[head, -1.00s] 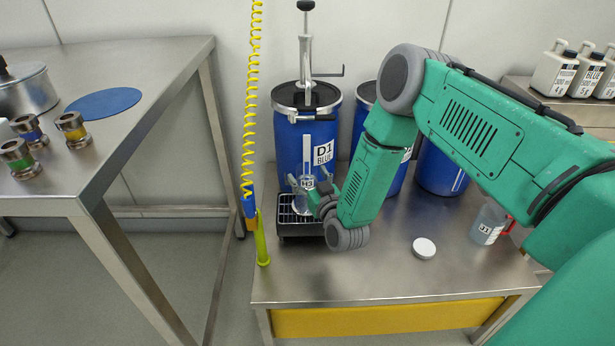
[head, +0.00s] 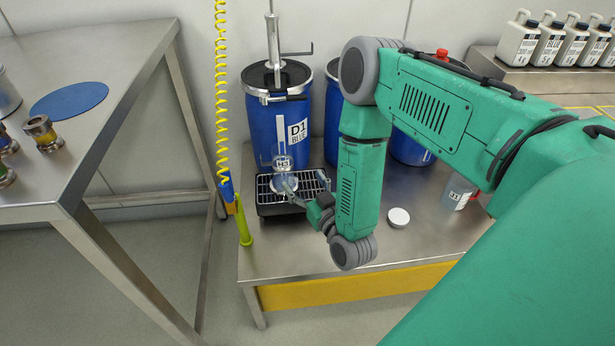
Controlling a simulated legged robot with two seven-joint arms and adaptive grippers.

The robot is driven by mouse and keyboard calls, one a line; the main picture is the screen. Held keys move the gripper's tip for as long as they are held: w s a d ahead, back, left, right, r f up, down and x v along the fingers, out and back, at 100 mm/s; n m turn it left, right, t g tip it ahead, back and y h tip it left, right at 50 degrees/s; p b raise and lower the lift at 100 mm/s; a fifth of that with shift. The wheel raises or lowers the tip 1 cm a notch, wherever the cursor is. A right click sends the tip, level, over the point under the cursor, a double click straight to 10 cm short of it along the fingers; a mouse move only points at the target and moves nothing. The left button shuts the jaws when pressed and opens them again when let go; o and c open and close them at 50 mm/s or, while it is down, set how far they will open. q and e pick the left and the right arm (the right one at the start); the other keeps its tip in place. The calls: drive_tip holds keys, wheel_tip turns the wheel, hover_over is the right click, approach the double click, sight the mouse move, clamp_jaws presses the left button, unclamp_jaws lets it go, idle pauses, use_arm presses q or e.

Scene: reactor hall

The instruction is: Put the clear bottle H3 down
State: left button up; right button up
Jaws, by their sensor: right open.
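The clear bottle H3 (head: 283,164) stands upright on the black drip tray (head: 263,208) with a wire grid, in front of the blue drum D1 (head: 262,133). Its label H3 faces me. My right gripper (head: 306,184) is open just to the right and in front of the bottle, with its fingers at the bottle's lower side. I cannot tell whether a finger touches it. My left gripper is not in view.
A white round lid (head: 398,217) and a jug marked J1 (head: 457,193) stand on the steel table (head: 330,255). A yellow coiled hose (head: 222,100) hangs at the left. A blue mat (head: 69,101) lies on the left table.

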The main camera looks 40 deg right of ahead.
drive_tip(key=s+a+f+n+g+y, duration=0.2)
drive_tip(key=s+a+f+g+y, duration=0.2)
drive_tip(key=s+a+f+g, duration=0.5)
drive_tip(key=s+d+g, duration=0.2)
drive_tip(key=s+g, duration=0.6)
drive_tip(key=s, duration=1)
drive_tip(key=shift+s+r+n+h, duration=0.25)
drive_tip(key=shift+s+n+h, duration=0.05)
drive_tip(key=shift+s+h, duration=0.1)
wheel_tip(320, 180, up, 5)
drive_tip(key=p, duration=0.5)
drive_tip(key=shift+w+a+r, duration=0.1)
drive_tip(key=shift+r, duration=0.05)
